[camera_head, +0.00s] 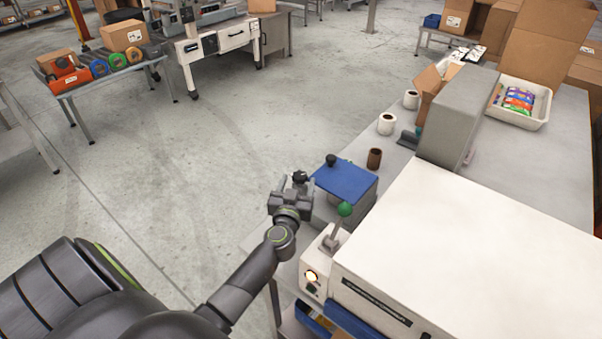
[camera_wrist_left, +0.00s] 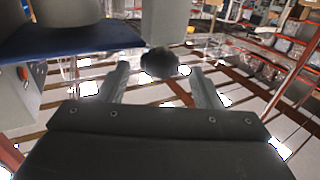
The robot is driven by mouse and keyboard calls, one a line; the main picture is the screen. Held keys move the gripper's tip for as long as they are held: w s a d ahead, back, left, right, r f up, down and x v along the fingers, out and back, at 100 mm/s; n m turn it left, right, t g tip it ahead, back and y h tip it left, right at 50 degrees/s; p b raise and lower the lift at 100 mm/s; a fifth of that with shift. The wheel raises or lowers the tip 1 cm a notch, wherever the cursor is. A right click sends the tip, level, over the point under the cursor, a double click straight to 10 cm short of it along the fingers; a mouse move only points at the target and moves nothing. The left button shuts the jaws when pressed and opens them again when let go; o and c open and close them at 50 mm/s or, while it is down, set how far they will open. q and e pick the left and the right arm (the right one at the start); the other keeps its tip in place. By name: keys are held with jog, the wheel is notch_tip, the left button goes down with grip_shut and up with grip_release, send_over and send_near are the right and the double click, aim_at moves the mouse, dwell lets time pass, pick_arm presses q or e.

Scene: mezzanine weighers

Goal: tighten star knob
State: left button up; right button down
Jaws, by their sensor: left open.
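A dark star knob (camera_wrist_left: 159,62) sits on the underside or end of a pale grey block (camera_wrist_left: 168,22) in the left wrist view. My left gripper (camera_head: 294,186) is open, with one finger on each side of the knob and visible gaps between fingers and knob. In the head view the black knob (camera_head: 300,177) shows at the gripper's tips, beside the blue-topped device (camera_head: 346,181). Whether the fingertips reach fully past the knob is hard to tell. My right gripper is not in view.
A second black knob (camera_head: 331,160) stands on the blue plate. A green-ball lever (camera_head: 344,210) and a large white machine (camera_head: 470,260) are close to the right of my arm. A brown roll (camera_head: 374,158) stands behind. Open floor (camera_head: 200,150) lies left.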

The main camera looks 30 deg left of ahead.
aim_at(301, 171)
pick_arm(q)
jog(key=x, duration=0.4)
jog(key=shift+f+b, duration=0.1)
jog(key=shift+b, duration=0.2)
jog(key=shift+w+a, duration=0.2)
jog(key=shift+w, duration=0.3)
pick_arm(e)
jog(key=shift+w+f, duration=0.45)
pick_arm(q)
jog(key=c, duration=1)
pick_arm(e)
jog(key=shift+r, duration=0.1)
